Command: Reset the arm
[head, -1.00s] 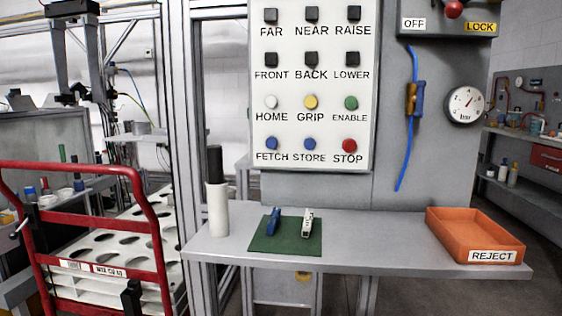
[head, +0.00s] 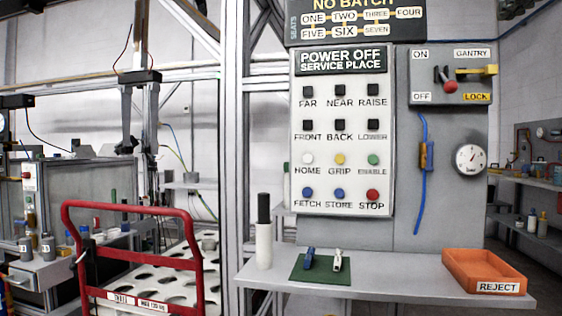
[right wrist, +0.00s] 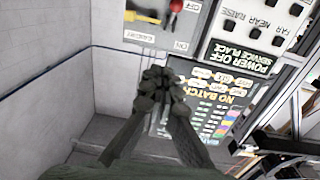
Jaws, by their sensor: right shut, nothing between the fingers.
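My right gripper (right wrist: 160,82) shows in the right wrist view, shut and empty, in front of the wall and panels. No gripper of mine shows in the head view. The button panel (head: 342,180) has labelled buttons, including HOME (head: 308,159), GRIP, ENABLE and STOP (head: 372,194). The sign above them (head: 343,60) reads POWER OFF, SERVICE PLACE. The switch box (head: 450,90) has a red-knobbed lever (head: 450,87) and a yellow handle (head: 478,71), with ON, OFF, GANTRY and LOCK labels. The gantry's dark gripper (head: 127,110) hangs at the left.
A grey shelf (head: 400,285) below the panel holds a black-topped white cylinder (head: 264,240), a green mat (head: 320,275) with two small tools, and an orange REJECT tray (head: 488,268). A red-framed cart (head: 130,210) stands left. A gauge (head: 469,159) and blue hose (head: 419,190) are on the wall.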

